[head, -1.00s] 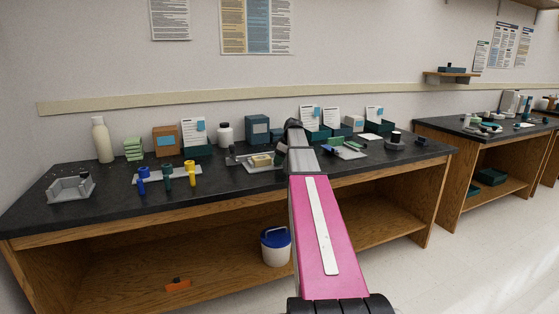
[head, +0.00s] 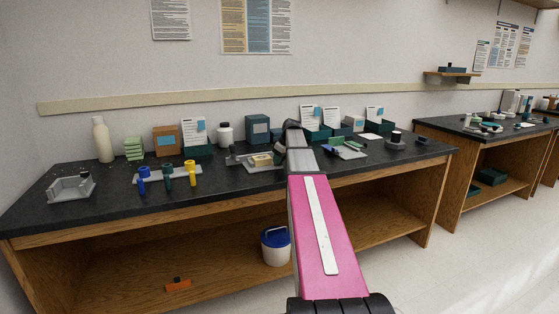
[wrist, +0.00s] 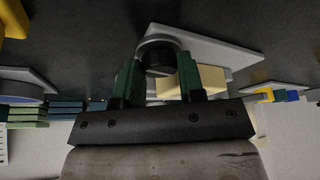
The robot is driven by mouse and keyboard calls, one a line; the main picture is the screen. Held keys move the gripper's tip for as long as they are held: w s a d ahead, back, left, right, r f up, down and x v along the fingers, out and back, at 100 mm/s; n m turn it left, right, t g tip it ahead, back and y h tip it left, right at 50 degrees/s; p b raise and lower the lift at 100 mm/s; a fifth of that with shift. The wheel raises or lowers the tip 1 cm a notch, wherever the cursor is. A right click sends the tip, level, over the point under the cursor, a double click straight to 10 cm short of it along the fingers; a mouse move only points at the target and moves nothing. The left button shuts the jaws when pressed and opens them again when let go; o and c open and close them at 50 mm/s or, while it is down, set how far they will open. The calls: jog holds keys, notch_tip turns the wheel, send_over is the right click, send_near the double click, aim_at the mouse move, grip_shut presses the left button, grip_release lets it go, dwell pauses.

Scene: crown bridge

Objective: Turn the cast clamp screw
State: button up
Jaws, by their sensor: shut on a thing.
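The cast clamp is a light grey plate (head: 256,170) with a pale cream block (head: 261,160) on it, near the middle of the long dark bench. In the wrist view the plate (wrist: 215,45) and cream block (wrist: 207,77) lie just beyond the fingers. The clamp screw shows there as a dark round knob (wrist: 159,55) with a grey rim. My gripper (wrist: 159,74) has its two green fingers on either side of this knob, shut on it. In the head view my arm hides part of the clamp's right side, and the fingers cannot be made out clearly.
A rack with blue, green and yellow-handled tools (head: 168,175) stands left of the clamp, with a grey tray (head: 72,189) farther left. A white bottle (head: 225,133) and boxes (head: 257,130) stand behind. Tools and a grey plate (head: 349,151) lie to the right.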

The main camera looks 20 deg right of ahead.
jog(key=o, duration=0.9)
jog(key=v, duration=1)
jog(key=shift+s+d+r, duration=0.1)
jog(key=shift+r, duration=0.3)
